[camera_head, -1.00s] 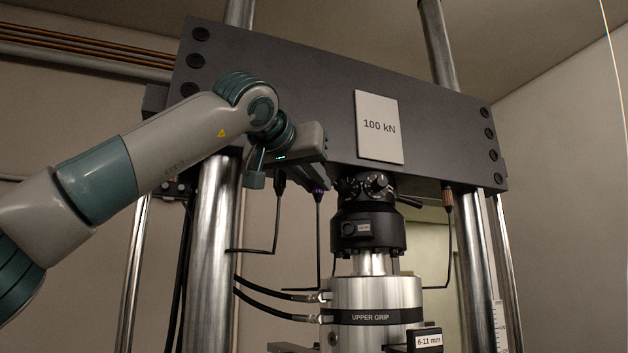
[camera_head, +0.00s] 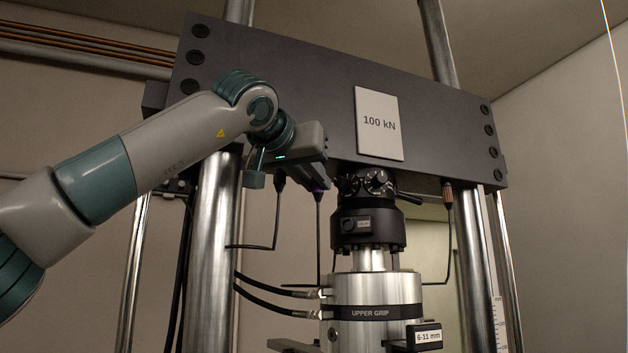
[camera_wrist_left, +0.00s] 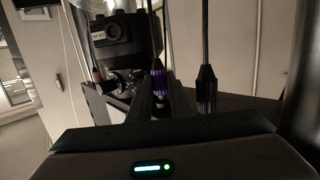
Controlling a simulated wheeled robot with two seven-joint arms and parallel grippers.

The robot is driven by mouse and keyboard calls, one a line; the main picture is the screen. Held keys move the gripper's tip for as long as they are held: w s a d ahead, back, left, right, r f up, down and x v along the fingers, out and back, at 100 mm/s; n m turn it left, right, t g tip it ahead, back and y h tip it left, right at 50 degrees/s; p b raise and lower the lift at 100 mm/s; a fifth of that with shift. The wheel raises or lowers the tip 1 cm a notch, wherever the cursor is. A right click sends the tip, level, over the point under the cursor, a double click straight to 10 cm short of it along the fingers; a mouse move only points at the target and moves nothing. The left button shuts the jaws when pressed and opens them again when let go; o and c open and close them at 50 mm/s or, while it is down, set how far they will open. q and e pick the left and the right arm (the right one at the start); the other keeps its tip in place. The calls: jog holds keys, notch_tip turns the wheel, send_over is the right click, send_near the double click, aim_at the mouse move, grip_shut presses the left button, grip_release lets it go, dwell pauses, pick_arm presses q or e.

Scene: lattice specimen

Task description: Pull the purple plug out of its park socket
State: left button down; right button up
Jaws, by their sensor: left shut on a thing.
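The purple plug (camera_head: 318,190) shows as a small purple piece under my left gripper (camera_head: 319,182), with its thin dark cable hanging straight down. In the left wrist view the purple plug (camera_wrist_left: 159,82) stands at the far end of my left gripper (camera_wrist_left: 153,92), its cable running up the picture. My left gripper is shut on the purple plug, close under the lower edge of the grey crosshead (camera_head: 270,90). The park socket is hidden behind the gripper, so I cannot tell how deep the plug sits. My right gripper is not in view.
A black plug (camera_head: 279,183) with its own cable hangs just left of the purple one. A copper-coloured plug (camera_head: 447,195) is further right. The black load cell (camera_head: 368,228) and upper grip (camera_head: 375,290) stand right of my gripper, a steel column (camera_head: 213,230) left.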

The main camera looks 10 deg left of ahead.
pick_arm(q)
jog(key=shift+f+b, duration=1.4)
jog(key=shift+f, duration=0.7)
